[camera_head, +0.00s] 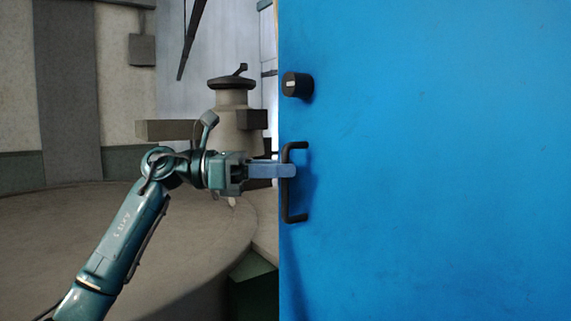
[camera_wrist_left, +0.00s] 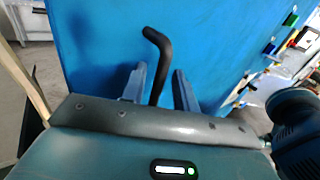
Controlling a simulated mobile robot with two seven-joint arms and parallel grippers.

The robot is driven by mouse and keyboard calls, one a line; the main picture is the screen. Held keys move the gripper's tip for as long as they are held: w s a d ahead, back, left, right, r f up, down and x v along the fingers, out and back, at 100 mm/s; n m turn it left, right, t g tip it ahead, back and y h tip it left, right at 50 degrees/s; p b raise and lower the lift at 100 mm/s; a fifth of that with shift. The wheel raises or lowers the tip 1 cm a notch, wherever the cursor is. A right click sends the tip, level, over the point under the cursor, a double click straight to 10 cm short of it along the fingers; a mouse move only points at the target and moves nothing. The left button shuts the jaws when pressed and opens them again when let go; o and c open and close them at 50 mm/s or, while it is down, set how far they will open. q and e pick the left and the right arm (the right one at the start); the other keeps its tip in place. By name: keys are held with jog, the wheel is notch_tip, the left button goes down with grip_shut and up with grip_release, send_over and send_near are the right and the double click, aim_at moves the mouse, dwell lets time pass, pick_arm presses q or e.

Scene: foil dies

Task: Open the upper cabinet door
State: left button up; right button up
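The blue cabinet door (camera_head: 430,170) fills the right half of the head view and stands upright. It is also the blue surface behind the fingers in the left wrist view (camera_wrist_left: 90,50). A black bar handle (camera_head: 291,210) runs vertically near the door's left edge. My left gripper (camera_head: 290,171) reaches it from the left, at the handle's middle. In the left wrist view the handle (camera_wrist_left: 157,50) passes between the two open fingers, with a gap visible on each side. The nearer finger hides part of the handle in the head view. My right gripper is not in view.
A black knob (camera_head: 297,85) sticks out of the door above the handle. A grey valve-like fixture (camera_head: 232,100) stands behind the gripper, by a large round grey surface (camera_head: 190,245). In the left wrist view, small coloured items (camera_wrist_left: 290,20) lie beyond the door at the right.

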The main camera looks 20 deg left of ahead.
pick_arm(q)
jog(key=shift+w+d, duration=0.25)
jog(key=shift+d, duration=0.4)
jog(key=shift+c, duration=0.4)
grip_shut()
